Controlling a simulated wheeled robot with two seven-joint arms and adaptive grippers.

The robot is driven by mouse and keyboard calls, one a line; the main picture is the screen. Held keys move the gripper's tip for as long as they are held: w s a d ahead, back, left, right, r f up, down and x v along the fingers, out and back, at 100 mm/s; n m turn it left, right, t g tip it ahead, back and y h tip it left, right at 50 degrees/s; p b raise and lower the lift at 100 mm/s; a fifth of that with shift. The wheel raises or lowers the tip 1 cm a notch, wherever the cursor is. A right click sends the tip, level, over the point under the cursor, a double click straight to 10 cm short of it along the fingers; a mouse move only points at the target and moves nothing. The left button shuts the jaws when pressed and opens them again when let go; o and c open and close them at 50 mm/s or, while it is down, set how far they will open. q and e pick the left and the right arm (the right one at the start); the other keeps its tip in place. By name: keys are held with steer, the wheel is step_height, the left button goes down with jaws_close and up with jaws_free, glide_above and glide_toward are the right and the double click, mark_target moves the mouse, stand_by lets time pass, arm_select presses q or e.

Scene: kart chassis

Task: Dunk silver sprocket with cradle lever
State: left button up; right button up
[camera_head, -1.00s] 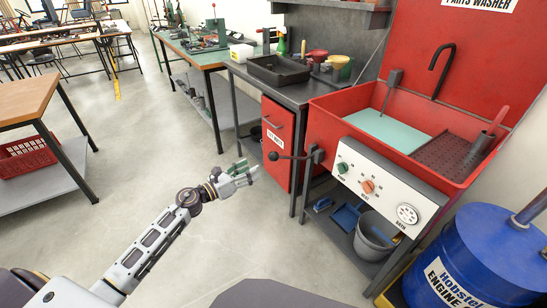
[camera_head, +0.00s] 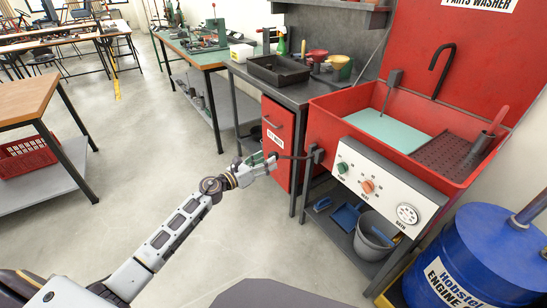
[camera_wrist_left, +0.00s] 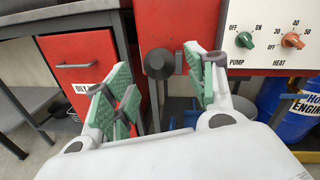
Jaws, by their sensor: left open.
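The cradle lever (camera_head: 292,157) is a dark rod on the left side of the red parts washer (camera_head: 327,118). Its black round knob (camera_wrist_left: 159,62) shows in the left wrist view, between my finger pads and beyond them. My left gripper (camera_head: 268,162) is open at the lever's knob end, with green pads apart; it also shows in the left wrist view (camera_wrist_left: 160,72). I cannot tell whether it touches the knob. In the head view the gripper hides the knob. I cannot make out a silver sprocket. My right gripper is out of view.
A control panel (camera_head: 385,187) with green and orange knobs fronts the washer. A grey bucket (camera_head: 374,236) stands on the shelf below. A red cabinet (camera_head: 280,130) stands behind my gripper, and a blue drum (camera_head: 470,255) at right.

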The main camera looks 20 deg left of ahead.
arm_select(q)
steer(key=shift+x, duration=2.25)
jaws_close()
